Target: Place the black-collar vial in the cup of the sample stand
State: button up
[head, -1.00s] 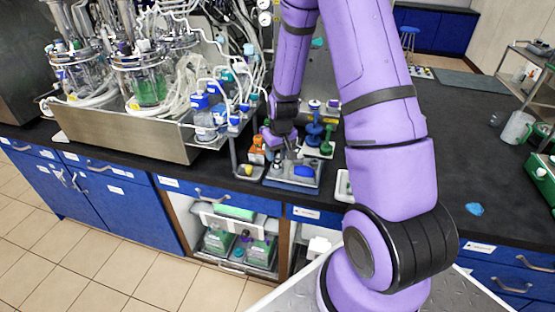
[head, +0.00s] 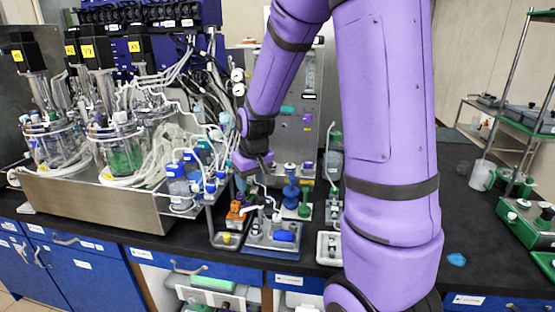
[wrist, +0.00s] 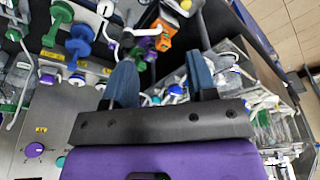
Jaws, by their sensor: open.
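My gripper (wrist: 162,80) is open in the wrist view, with two blue-grey fingers apart and nothing seen between them. In the head view my gripper (head: 243,184) hangs above the bench, over the area of the orange block (head: 235,216); its fingers are hard to make out there. A low grey stand (head: 258,241) with a blue piece (head: 284,236) and white fittings is at the bench front; it looks like the sample stand, but its cup is not clear. I cannot pick out the black collar of the vial in either view.
Glass bioreactor vessels (head: 120,155) in a steel tray (head: 95,205) stand at left, with loose tubing near my arm. A small tray with a yellow item (head: 227,239) and a white tray (head: 321,249) flank the stand. Blue and green knobbed pieces (head: 291,193) stand behind.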

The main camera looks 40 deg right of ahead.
jog(key=s+a+r+t, duration=0.1)
jog(key=s+a+r, duration=0.2)
jog(key=s+r, duration=0.3)
jog(key=s+a+r+t, duration=0.1)
jog(key=s+a+r, duration=0.2)
jog(key=s+r, duration=0.3)
jog(key=s+a+r+n, duration=0.1)
jog(key=s+a+r, duration=0.2)
jog(key=s+r, duration=0.3)
jog(key=s, duration=0.4)
jog(key=shift+s+a+r+t, duration=0.2)
jog(key=shift+r+t, duration=0.15)
jog(key=shift+t, duration=0.05)
jog(key=shift+o, duration=0.2)
jog(key=shift+w, duration=0.15)
